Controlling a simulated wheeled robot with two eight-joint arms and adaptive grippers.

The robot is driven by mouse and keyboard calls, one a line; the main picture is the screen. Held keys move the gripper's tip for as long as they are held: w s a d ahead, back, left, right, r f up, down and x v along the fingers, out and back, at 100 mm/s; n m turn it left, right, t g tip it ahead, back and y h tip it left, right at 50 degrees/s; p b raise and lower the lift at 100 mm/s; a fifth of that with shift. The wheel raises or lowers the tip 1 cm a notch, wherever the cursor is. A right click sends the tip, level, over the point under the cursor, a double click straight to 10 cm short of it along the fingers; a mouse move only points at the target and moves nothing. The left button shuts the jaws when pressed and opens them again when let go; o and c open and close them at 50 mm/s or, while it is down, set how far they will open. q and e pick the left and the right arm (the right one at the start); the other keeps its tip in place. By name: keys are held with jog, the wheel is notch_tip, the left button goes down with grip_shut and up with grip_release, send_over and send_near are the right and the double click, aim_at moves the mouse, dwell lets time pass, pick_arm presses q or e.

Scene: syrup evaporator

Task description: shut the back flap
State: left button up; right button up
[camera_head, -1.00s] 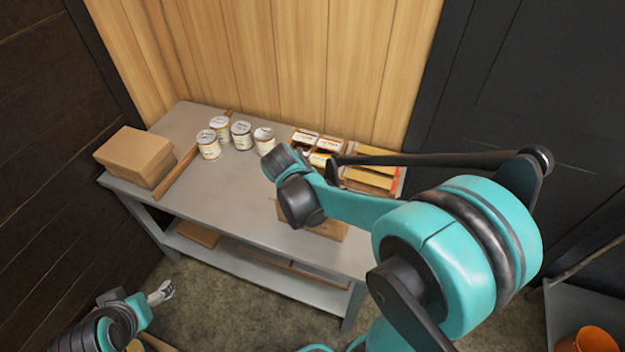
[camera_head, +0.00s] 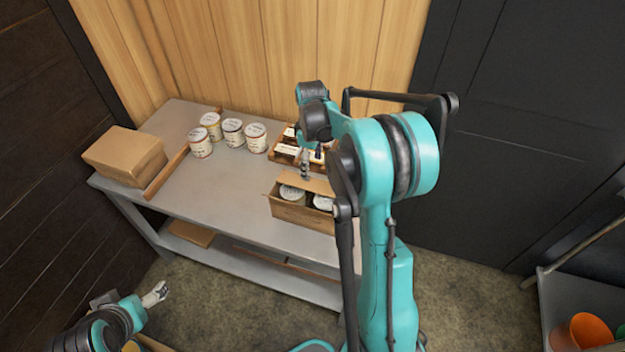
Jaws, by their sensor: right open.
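An open cardboard box (camera_head: 297,214) with cans inside stands near the front edge of the grey table, partly behind my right arm. Its back flap (camera_head: 318,184) stands up along the far side, tilted rather than lying over the cans. My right gripper (camera_head: 305,174) is open and points down at the back flap. Whether it touches the flap I cannot tell. My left gripper (camera_head: 158,294) is low at the left, in front of the table and away from the box. Its finger gap is too small to read.
Several labelled cans (camera_head: 232,132) stand at the back of the table (camera_head: 215,187). A wooden tray (camera_head: 285,152) with small packs is behind the box. A closed carton (camera_head: 124,158) and a wooden strip (camera_head: 166,172) are at the left. The table's middle is clear.

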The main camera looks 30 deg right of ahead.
aim_at(312, 184)
jog(key=shift+d+f+n, duration=0.15)
jog(key=shift+f+n, duration=0.25)
jog(key=shift+f, duration=0.1)
notch_tip(312, 184, down, 7)
jog(key=shift+r+b, duration=0.1)
jog(key=shift+b, duration=0.75)
jog(key=c, duration=1.2)
